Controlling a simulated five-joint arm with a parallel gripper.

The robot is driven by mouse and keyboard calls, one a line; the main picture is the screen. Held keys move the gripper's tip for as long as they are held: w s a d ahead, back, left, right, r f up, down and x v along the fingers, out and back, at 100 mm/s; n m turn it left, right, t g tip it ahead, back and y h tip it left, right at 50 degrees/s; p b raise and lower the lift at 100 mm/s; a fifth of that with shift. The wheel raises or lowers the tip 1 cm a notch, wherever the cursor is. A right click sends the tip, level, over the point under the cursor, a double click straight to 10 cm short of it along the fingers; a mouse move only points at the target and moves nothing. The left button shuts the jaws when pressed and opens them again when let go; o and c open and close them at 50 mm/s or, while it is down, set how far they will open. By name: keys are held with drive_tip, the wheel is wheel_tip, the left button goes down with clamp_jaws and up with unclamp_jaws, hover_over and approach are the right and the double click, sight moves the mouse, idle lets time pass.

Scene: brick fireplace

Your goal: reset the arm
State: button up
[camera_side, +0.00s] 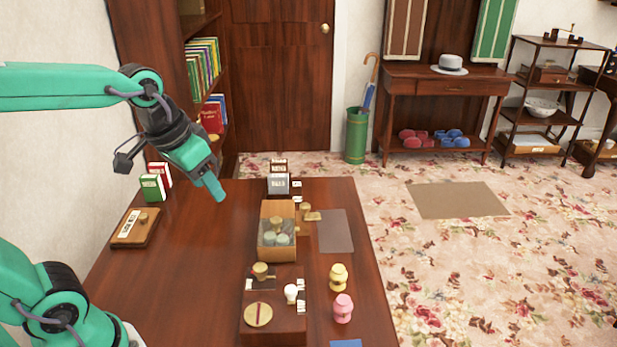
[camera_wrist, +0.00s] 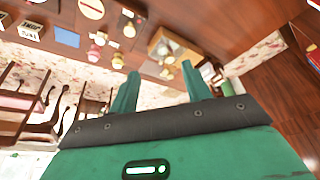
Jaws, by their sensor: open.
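My gripper (camera_side: 213,184) is green and hangs above the far left part of the wooden desk (camera_side: 190,260) in the side view. It points down and to the right, well above the desk top. In the wrist view my gripper (camera_wrist: 160,85) shows two green fingers spread apart with nothing between them. My green arm (camera_side: 60,88) reaches in from the left, raised high.
An open box (camera_side: 278,252) with jars stands mid-desk. Near it are a yellow figure (camera_side: 339,277), a pink figure (camera_side: 343,309) and a grey mat (camera_side: 335,232). Green and red boxes (camera_side: 153,187) stand at the left, beside a bookcase. The desk's left middle is clear.

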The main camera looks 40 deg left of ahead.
drive_tip(key=shift+t, duration=0.7)
drive_tip(key=shift+s+d+f, duration=0.1)
drive_tip(key=shift+s+f, duration=0.1)
drive_tip(key=shift+s, duration=1.3)
drive_tip(key=shift+s+f, duration=0.15)
drive_tip(key=shift+s, duration=1.3)
drive_tip(key=shift+c, duration=0.2)
